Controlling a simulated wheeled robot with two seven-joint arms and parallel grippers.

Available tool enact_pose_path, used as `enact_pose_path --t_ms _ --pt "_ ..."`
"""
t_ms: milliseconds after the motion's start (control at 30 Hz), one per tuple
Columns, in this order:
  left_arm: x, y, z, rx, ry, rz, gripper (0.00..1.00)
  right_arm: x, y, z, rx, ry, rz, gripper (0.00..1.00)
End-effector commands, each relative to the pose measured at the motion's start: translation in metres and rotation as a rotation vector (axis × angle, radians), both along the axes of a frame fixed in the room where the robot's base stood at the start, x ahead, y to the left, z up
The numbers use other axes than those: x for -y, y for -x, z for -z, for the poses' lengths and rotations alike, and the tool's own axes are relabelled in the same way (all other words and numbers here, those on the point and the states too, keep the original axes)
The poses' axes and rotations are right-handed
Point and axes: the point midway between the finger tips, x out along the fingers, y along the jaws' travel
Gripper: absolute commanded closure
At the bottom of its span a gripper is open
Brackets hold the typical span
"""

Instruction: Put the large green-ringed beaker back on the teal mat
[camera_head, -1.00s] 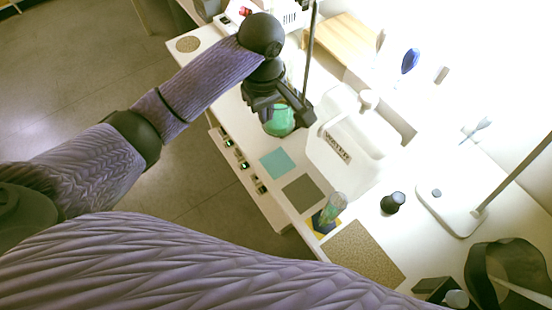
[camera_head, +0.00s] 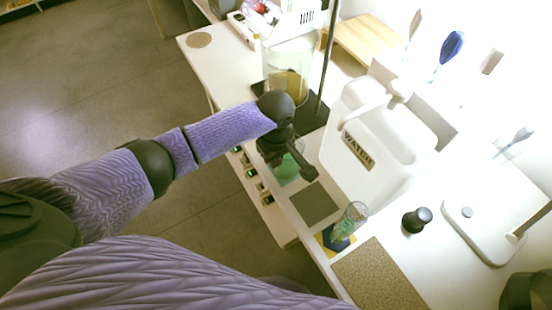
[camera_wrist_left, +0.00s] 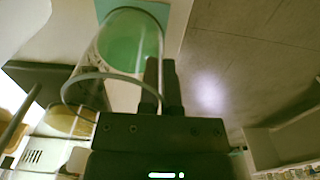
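The large beaker, clear with a green lower part, is under my left gripper (camera_head: 298,168) in the head view, where the arm partly hides it. In the left wrist view the beaker (camera_wrist_left: 130,42) shows its open rim toward the camera. The two fingers (camera_wrist_left: 162,82) are close together at its wall, shut on it. The teal mat (camera_wrist_left: 178,14) shows behind and beside the beaker's base in the wrist view. The beaker is over the mat; I cannot tell whether it touches it.
A large beaker with yellow liquid (camera_head: 287,62) stands behind on a dark mat. An olive mat (camera_head: 314,204), a small flask (camera_head: 350,220) and a black-topped bottle (camera_head: 416,220) are nearer. Small devices line the table's left edge.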

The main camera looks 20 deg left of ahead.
Motion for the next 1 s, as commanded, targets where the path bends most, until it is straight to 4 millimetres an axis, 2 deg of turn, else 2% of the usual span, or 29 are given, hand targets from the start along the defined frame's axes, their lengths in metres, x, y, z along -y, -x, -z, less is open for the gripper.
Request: enact_pose_path --t_ms 133,200,300,600,667,767,900,1000 --pt "0.000 0.000 0.003 0.000 0.000 0.000 1.00 -0.001 0.001 0.000 -0.002 -0.001 0.001 0.41" --pt "0.000 0.000 0.002 0.000 0.000 0.000 0.81 -0.002 0.001 0.000 -0.002 -0.003 0.002 0.41" --pt "0.000 0.000 0.002 0.000 0.000 0.000 0.61 -0.003 0.001 0.000 -0.002 -0.005 0.003 0.41" --pt "0.000 0.000 0.000 0.001 0.000 0.001 0.61 -0.006 0.001 0.000 0.000 -0.009 0.004 0.41" --pt "0.000 0.000 -0.011 0.002 0.000 0.001 0.61 -0.006 -0.001 -0.007 0.004 -0.010 0.004 0.41" --pt "0.000 -0.001 -0.041 0.004 0.002 0.001 0.61 -0.009 -0.007 -0.025 0.019 -0.015 0.003 0.41" --pt "0.000 -0.001 -0.083 0.005 0.002 0.001 0.61 -0.023 -0.019 -0.046 0.049 -0.038 0.005 0.41" --pt "0.000 -0.001 -0.105 0.002 0.002 0.001 0.61 -0.025 -0.021 -0.056 0.054 -0.042 0.003 0.41"
